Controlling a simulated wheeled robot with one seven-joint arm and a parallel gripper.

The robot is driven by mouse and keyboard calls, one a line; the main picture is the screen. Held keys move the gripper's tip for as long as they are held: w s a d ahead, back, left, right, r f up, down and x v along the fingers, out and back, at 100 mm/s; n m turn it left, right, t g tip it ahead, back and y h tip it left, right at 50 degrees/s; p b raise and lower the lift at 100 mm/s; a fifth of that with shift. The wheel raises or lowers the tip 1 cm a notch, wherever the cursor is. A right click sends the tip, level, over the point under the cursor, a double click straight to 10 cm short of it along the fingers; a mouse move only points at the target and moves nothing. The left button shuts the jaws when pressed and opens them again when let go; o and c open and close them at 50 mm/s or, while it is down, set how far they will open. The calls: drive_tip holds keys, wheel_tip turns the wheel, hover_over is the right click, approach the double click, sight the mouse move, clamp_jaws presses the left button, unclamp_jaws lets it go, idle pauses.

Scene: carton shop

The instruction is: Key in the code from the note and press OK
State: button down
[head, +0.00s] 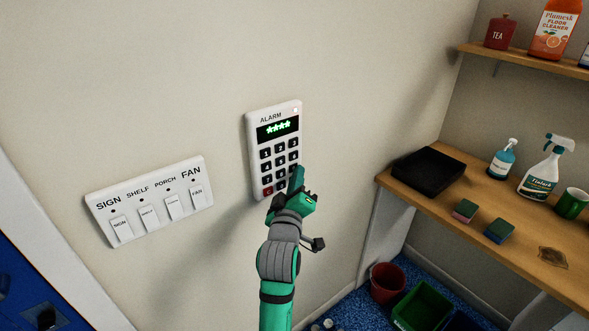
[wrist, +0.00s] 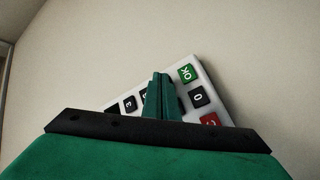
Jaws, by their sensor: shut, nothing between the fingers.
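The white alarm keypad (head: 252,150) is fixed to the wall in the middle of the head view. Its dark display (head: 278,129) shows a row of several green stars. My gripper (head: 297,172) is shut and empty, with its fingertips over the lower right of the keys. In the wrist view the shut fingers (wrist: 161,88) lie just beside the green OK key (wrist: 186,74). The 0 key (wrist: 198,97) and a red key (wrist: 210,119) show to their right. The fingers hide some keys, and I cannot tell whether they touch one. No note is clearly visible.
A panel with several switches (head: 150,201) is on the wall left of the keypad. At right, a wooden counter (head: 481,239) holds a black tray (head: 428,171), sponges, bottles and a green mug. A red bucket (head: 388,283) and a green bin (head: 421,306) stand below.

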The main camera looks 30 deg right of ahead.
drive_tip(key=shift+s, duration=0.75)
drive_tip(key=shift+s, duration=0.1)
drive_tip(key=shift+s+d, duration=0.15)
drive_tip(key=shift+s, duration=2.25)
drive_tip(key=shift+w, duration=0.1)
idle(0.6)
